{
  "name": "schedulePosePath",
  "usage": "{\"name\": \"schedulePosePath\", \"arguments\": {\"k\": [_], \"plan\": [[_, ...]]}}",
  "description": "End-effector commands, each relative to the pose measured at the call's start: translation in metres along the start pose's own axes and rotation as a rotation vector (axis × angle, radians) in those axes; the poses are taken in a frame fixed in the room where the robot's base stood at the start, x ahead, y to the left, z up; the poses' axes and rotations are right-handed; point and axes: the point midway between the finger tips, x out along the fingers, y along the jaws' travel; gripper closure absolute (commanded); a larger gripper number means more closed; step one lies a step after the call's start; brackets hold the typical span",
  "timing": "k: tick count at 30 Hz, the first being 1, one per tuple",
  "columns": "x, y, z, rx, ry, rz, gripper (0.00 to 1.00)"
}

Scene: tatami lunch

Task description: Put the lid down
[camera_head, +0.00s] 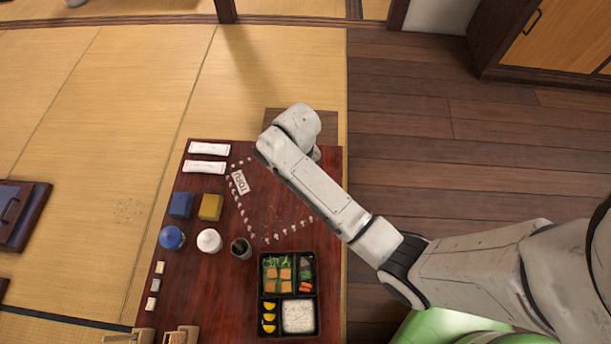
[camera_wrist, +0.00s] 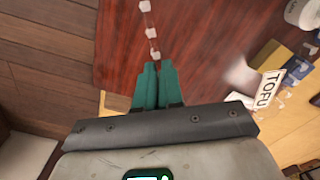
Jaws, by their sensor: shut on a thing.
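The lid (camera_head: 268,200) looks like a clear sheet with small white marks along its edges and a white TOFU label. It also shows in the wrist view, with a pale glare (camera_wrist: 241,76). One row of marks runs up to my gripper (camera_wrist: 154,68), whose green fingers are close together, shut on the lid's edge. The lid is over the far part of the dark red table (camera_head: 214,300); whether it touches the table, I cannot tell. In the head view my arm hides my gripper and part of the lid.
A filled bento box (camera_head: 288,253) stands at the near right of the table. A dark cup (camera_head: 241,248), white bottle (camera_head: 209,240), blue bottle (camera_head: 172,238), yellow block (camera_head: 210,207) and blue block (camera_head: 181,205) stand left of the lid. Two white packets (camera_head: 208,149) lie at the far left.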

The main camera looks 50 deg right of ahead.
Motion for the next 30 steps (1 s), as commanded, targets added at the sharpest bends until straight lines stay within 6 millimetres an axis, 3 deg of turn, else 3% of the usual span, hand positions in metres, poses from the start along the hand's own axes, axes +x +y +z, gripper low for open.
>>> {"name": "schedulePosePath", "arguments": {"k": [1, 6, 12, 15, 20, 30], "plan": [[0.006, 0.021, 0.023, 0.071, -0.008, -0.005, 1.0], [0.02, 0.079, 0.083, 0.262, -0.004, -0.005, 1.0], [0.025, 0.114, 0.136, 0.396, 0.001, -0.005, 1.0], [0.027, 0.122, 0.148, 0.423, 0.003, -0.004, 1.0], [0.037, 0.123, 0.134, 0.432, 0.006, -0.004, 1.0], [0.071, 0.115, 0.058, 0.43, 0.007, -0.002, 1.0]]}}
